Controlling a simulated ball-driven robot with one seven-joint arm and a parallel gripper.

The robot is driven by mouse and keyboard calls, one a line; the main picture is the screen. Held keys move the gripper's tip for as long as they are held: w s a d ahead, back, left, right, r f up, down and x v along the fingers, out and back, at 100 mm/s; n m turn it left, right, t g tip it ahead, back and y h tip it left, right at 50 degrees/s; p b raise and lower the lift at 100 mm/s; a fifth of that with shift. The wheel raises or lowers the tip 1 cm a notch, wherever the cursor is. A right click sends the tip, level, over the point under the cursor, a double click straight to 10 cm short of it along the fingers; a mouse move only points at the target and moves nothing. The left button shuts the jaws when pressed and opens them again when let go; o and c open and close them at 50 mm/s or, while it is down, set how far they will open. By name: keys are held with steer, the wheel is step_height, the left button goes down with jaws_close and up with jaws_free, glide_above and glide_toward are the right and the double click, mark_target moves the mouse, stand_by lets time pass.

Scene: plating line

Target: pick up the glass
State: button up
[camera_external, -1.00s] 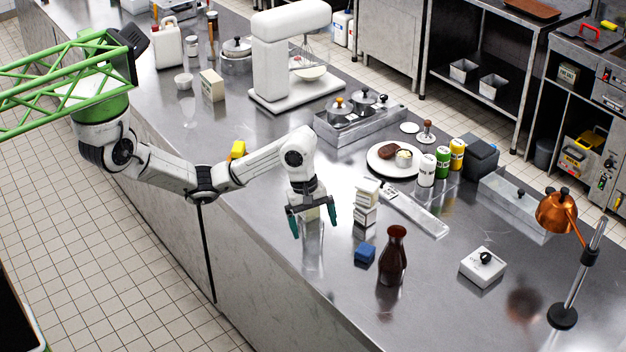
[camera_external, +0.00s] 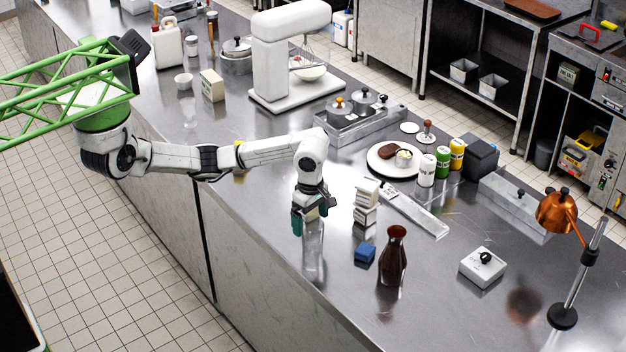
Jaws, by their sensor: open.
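A clear, see-through glass (camera_external: 314,256) stands upright on the steel counter near its front edge, left of the brown bottle. My gripper (camera_external: 309,224), with dark teal fingers, points down at the glass's upper part. Its jaws are open, and in this view the fingers overlap the glass's top. I cannot tell whether they touch it or stand around it. A small pale yellowish patch shows between the fingers, and its nature is unclear. Another clear glass (camera_external: 189,112) stands far back on the left, below a small white bowl.
The counter's front edge runs close by on the left.

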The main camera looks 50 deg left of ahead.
steer(key=f, duration=0.3)
steer(key=f+p, duration=0.1)
steer(key=f, duration=0.1)
steer(key=shift+d, duration=0.35)
steer(key=shift+c, duration=0.2)
steer(key=shift+r, duration=0.1)
steer(key=c, duration=1.2)
